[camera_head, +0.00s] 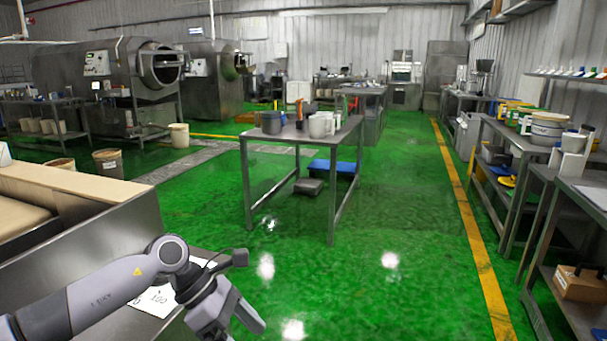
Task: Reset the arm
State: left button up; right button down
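My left arm reaches in from the lower left, with its elbow bent at the grey joint. My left gripper (238,312) hangs low near the bottom edge, in front of a metal counter (90,290). Its grey fingers point down and to the right, and no held object shows. The angle does not show clearly whether the fingers are apart. A white sheet with printed figures (158,299) lies on the counter beside the gripper, partly covered by the arm. My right arm and gripper are out of view.
A metal table (285,137) with pots and containers stands mid-floor. Rotary drum machines (160,68) stand at the back left, with buckets (108,162) nearby. Loaded shelves and benches (515,138) line the right. Green floor (400,225) between the table and yellow line is clear.

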pick_arm(q)
jog(key=s+d+r+n+t+h+p, duration=0.1)
jog(key=s+d+r+n+h, duration=0.15)
jog(key=d+n+h, duration=0.25)
jog(key=s+d+r+n+t+h+p, duration=0.1)
jog(key=s+d+n+h, duration=0.2)
jog(key=d+n+h, duration=0.25)
jog(key=a+f+n+t+y+p, duration=0.1)
jog(key=a+f+n+t+y, duration=0.55)
jog(key=n, duration=0.75)
jog(key=a+f+n+t+y+p, duration=0.1)
jog(key=a+n+t+y, duration=0.3)
jog(key=n+t, duration=0.8)
jog(key=s+a+f+n+g+y+p, duration=0.1)
jog(key=s+a+f+n+g+y, duration=0.4)
jog(key=s+a+f+n+g, duration=0.3)
jog(key=s+a+f+n, duration=0.3)
jog(key=s+f+n, duration=0.2)
jog(key=s+n, duration=0.1)
jog(key=shift+s+n+y, duration=0.2)
jog(key=shift+n+y, duration=0.1)
jog(key=shift+n, duration=0.15)
